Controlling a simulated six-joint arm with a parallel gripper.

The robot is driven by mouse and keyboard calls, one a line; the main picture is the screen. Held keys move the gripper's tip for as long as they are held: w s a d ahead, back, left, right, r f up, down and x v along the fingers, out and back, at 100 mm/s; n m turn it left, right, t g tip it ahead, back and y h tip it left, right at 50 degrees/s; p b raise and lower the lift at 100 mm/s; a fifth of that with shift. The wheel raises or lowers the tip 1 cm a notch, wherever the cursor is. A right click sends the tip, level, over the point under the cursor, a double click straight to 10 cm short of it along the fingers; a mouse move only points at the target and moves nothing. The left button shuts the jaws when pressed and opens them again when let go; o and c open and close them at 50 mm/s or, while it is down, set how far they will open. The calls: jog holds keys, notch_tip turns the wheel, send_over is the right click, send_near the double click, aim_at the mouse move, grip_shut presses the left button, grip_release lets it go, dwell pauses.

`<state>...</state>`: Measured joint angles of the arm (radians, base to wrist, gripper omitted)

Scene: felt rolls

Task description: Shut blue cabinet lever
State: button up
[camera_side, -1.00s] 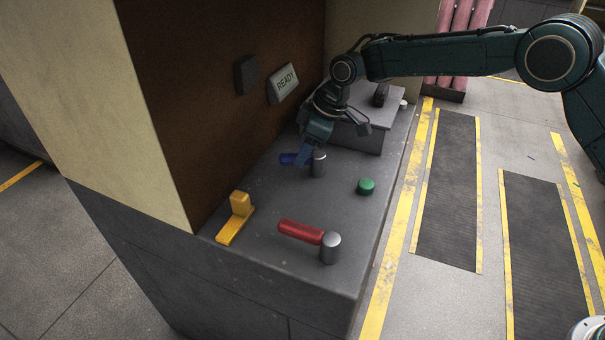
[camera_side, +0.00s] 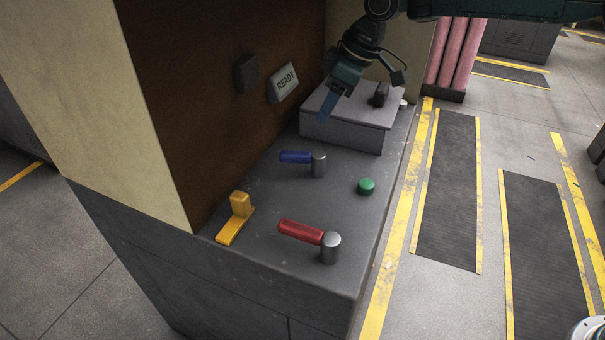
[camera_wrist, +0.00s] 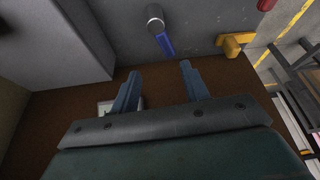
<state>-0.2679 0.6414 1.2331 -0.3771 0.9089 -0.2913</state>
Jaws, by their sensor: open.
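The blue lever (camera_side: 296,157) has a blue handle on a grey metal post (camera_side: 319,165). It sits on the grey counter (camera_side: 270,200), its handle pointing left toward the brown panel. In the wrist view the blue handle (camera_wrist: 165,44) lies ahead of the fingers, apart from them. My gripper (camera_side: 325,108) is raised above the counter, in front of the grey raised box, clear of the lever. In the wrist view my gripper (camera_wrist: 157,75) shows two blue fingers spread apart with nothing between them.
A red lever (camera_side: 301,231) and a yellow piece (camera_side: 236,220) stand nearer the front. A green button (camera_side: 366,186) is right of the blue lever. A grey box (camera_side: 345,125) with a dark handle is behind.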

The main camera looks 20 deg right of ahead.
jog(key=s+d+r+m+t+h, duration=0.1)
jog(key=s+d+r+m, duration=0.5)
jog(key=s+d+r, duration=0.3)
jog(key=shift+s+d, duration=1.65)
jog(key=shift+s, duration=1.25)
jog(key=shift+s+r, duration=0.1)
